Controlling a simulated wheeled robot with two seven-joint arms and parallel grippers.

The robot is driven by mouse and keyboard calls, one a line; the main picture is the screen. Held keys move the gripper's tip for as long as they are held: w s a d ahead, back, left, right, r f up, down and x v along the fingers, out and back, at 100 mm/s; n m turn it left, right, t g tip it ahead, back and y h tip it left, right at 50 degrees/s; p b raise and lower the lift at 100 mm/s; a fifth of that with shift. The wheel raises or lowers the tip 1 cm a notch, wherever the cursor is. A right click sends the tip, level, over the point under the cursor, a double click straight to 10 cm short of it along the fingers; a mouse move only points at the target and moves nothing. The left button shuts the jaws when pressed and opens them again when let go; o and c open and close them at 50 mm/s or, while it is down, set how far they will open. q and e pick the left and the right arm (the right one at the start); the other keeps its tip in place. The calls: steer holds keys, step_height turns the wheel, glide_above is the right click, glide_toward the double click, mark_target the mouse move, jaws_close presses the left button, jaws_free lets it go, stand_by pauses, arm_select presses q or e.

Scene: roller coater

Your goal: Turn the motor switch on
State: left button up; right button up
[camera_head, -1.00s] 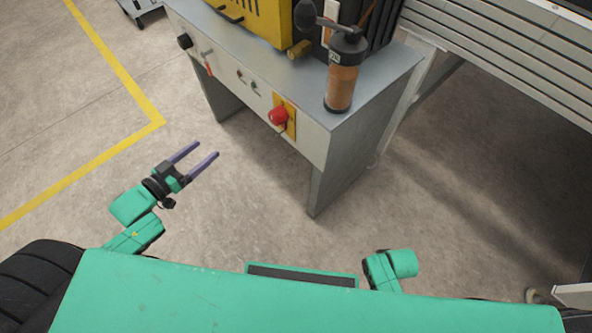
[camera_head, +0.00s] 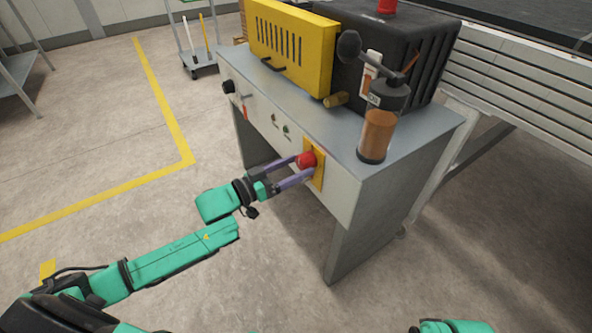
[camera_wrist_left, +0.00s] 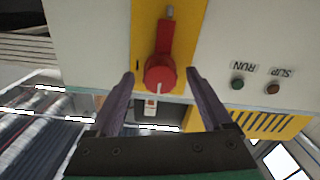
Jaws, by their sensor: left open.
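A red rotary switch (camera_head: 307,159) sits on a yellow plate (camera_head: 318,179) on the front panel of the grey machine cabinet. In the left wrist view the red switch (camera_wrist_left: 160,74) has a round knob and a straight handle that points up in that picture. My left gripper (camera_head: 304,166) is open, with its two purple fingers at the switch, one on each side of the knob. The left wrist view shows the fingertips (camera_wrist_left: 160,80) apart, with gaps between them and the knob. My right gripper is not in view.
Run and slip lamps (camera_wrist_left: 255,86) and a black knob (camera_head: 228,87) are on the same panel. A jar with orange contents (camera_head: 378,136), a yellow guard (camera_head: 292,45) and a black motor housing (camera_head: 430,50) stand on top.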

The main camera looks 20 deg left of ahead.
arm_select(q)
steer(key=shift+w+d, duration=0.15)
jaws_close()
